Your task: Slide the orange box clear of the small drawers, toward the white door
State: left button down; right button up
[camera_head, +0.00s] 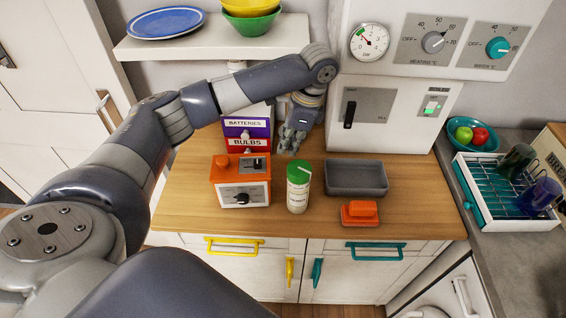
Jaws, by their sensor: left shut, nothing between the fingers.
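The orange box (240,184), with a white front and a black dial, stands on the wooden counter in front of the small drawers (247,127). The drawers are purple, labelled BATTERIES, and red, labelled BULBS; the box and my arm hide parts of them. The white door (50,110) is at the far left, partly behind my left arm. My left gripper (289,147) points down just right of the drawers, behind and to the right of the box. It is shut and empty, apart from the box. My right gripper is out of view.
A green-lidded canister (298,187) stands just right of the box. A shelf (215,40) with dishes is above. The counter left of the box is clear.

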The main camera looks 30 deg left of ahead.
pick_arm(q)
jog(key=x, duration=0.2)
jog(key=p+x, duration=0.1)
jog(key=x, duration=0.2)
jog(key=d+p+x, duration=0.1)
jog(key=x, duration=0.2)
jog(key=shift+w+d+f, duration=0.1)
jog(key=shift+w+f, duration=0.2)
jog(key=shift+f, duration=0.15)
jog(key=shift+a+r+p, duration=0.1)
jog(key=shift+a+p, duration=0.1)
jog(key=shift+p, duration=0.1)
jog(key=shift+s+a, duration=0.2)
jog(key=shift+s, duration=0.05)
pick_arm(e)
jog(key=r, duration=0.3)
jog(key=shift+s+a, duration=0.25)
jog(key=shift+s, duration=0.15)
